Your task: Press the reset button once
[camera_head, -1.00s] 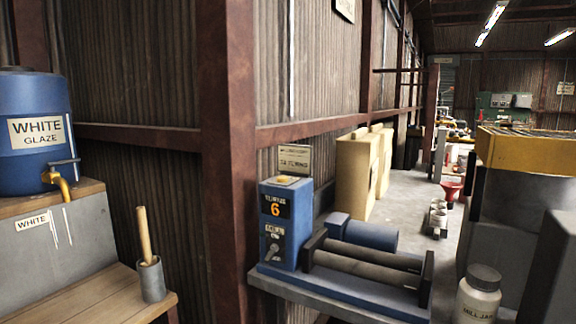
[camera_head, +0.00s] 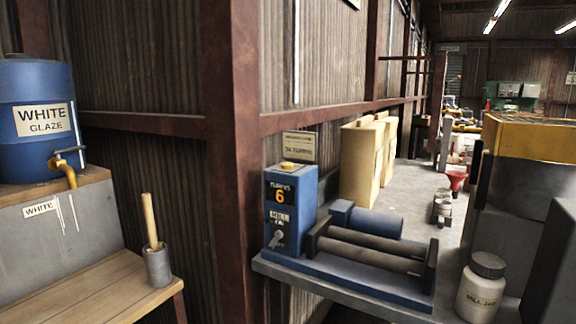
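A blue control box (camera_head: 289,211) stands on the grey bench at the centre, with a "6" on its dark display and a knob or switch (camera_head: 276,240) low on its front. A yellow button-like cap (camera_head: 294,166) sits on top of the box. No label reading "reset" can be made out, so I cannot tell whether this cap is the reset button. Neither of my grippers is in view.
A roller mill (camera_head: 372,255) lies right of the box, with a white mill jar (camera_head: 480,288) near it. A blue white-glaze barrel (camera_head: 38,118) and a wooden bench (camera_head: 85,290) stand at left. A rusty post (camera_head: 234,160) rises beside the box. Cream slabs (camera_head: 361,165) stand behind.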

